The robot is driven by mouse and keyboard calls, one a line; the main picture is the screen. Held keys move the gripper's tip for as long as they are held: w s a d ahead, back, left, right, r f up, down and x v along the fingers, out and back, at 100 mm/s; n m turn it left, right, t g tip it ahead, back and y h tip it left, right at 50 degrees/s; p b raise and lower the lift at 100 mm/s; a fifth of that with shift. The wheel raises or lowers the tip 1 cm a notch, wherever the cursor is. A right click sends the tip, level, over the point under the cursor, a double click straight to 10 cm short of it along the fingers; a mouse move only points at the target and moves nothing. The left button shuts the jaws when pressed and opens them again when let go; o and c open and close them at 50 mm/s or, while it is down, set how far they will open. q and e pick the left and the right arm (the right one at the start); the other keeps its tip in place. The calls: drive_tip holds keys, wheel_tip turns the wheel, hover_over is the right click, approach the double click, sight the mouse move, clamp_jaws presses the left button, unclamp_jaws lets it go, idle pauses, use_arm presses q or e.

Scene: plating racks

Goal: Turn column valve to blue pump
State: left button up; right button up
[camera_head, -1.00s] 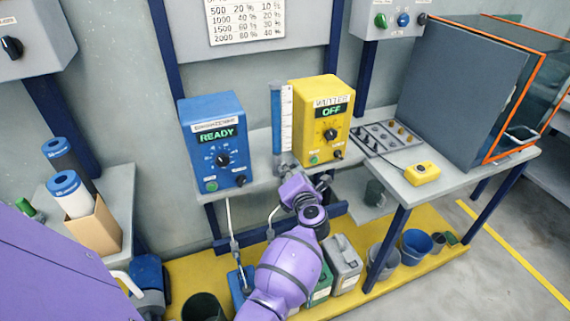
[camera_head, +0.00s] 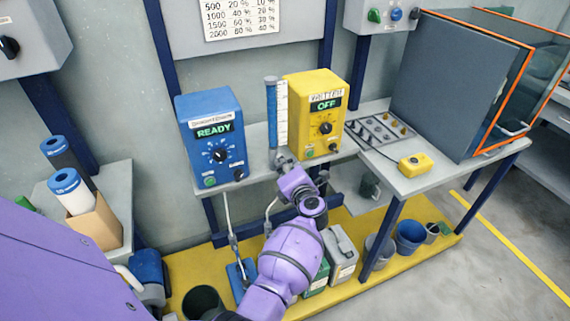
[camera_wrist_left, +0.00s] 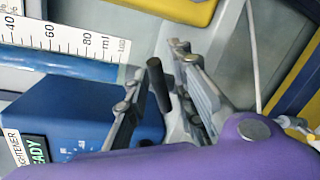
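The blue pump (camera_head: 211,140) reads READY and stands left of the column (camera_head: 272,115), a thin blue tube with a white scale. The yellow pump (camera_head: 316,113) to its right reads OFF. My left gripper (camera_head: 284,163) is at the foot of the column, mostly hidden by its own wrist in the head view. In the left wrist view the left gripper (camera_wrist_left: 162,98) is open, its fingers apart. A short dark rod (camera_wrist_left: 159,86), likely the valve handle, shows between the fingers; contact cannot be told. The scale (camera_wrist_left: 62,40) and blue pump (camera_wrist_left: 80,112) also show there. My right gripper is not in view.
The bench (camera_head: 412,178) bears a tray of small parts (camera_head: 380,130), a yellow box (camera_head: 416,165) and a grey, orange-edged enclosure (camera_head: 455,85). Canisters and buckets (camera_head: 410,236) stand on the yellow floor platform below. Filter cartridges (camera_head: 72,190) stand at the left.

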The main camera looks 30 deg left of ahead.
use_arm(q)
drive_tip(key=v, duration=1.2)
idle(0.5)
